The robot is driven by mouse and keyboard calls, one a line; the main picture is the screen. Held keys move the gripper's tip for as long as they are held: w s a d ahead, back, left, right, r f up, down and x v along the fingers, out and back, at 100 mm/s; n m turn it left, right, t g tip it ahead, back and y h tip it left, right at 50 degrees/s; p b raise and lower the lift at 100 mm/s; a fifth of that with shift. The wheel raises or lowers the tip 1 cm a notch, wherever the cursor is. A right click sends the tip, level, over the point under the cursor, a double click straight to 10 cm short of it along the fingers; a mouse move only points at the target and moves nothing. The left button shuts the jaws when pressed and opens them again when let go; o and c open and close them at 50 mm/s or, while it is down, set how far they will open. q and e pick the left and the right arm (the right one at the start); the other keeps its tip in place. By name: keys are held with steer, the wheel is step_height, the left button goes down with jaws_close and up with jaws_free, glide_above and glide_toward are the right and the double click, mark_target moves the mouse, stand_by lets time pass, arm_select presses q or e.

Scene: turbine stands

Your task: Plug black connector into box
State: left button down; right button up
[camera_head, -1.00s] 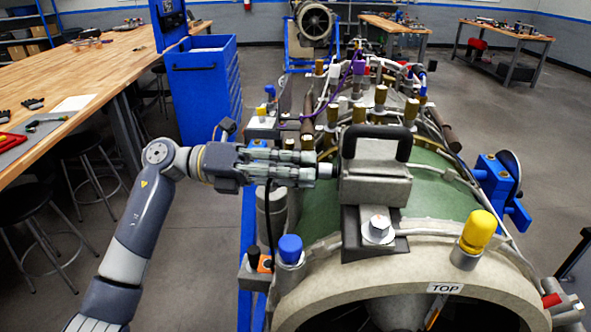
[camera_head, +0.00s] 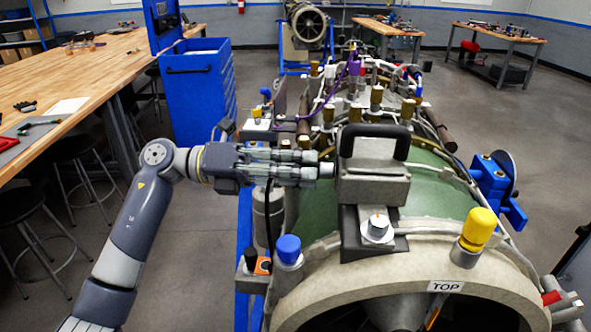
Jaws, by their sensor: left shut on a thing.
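The grey metal box (camera_head: 374,184) with a black handle on top sits on the turbine's green casing, in the centre of the head view. My left gripper (camera_head: 318,170) reaches in from the left at the height of the box's left side. It is shut on the connector, which its fingers mostly hide. A short grey and dark tip (camera_head: 327,170) shows past the fingertips, at or very near the box's left face. I cannot tell whether it is seated. A thin black cable (camera_head: 269,205) hangs below the fingers. My right gripper is not in view.
A blue cap (camera_head: 288,248) and a yellow cap (camera_head: 480,226) stand on the turbine's front ring. Several brass fittings and pipes rise behind the box. A wooden workbench (camera_head: 90,75), stools and a blue drawer cabinet (camera_head: 200,95) are at the left. The floor at right is open.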

arm_select(q)
steer(key=shift+s+d+r, duration=0.1)
steer(key=c, duration=1.3)
jaws_free()
steer(key=shift+d, duration=0.1)
steer(key=shift+c, duration=0.2)
steer(key=shift+o, duration=0.3)
steer(key=shift+d, duration=0.3)
steer(key=shift+o, duration=0.9)
steer(key=shift+a, duration=0.25)
steer(key=w+a+b, duration=0.1)
steer(key=a+b, duration=0.1)
steer(key=a, duration=0.5)
steer(key=shift+w, duration=0.15)
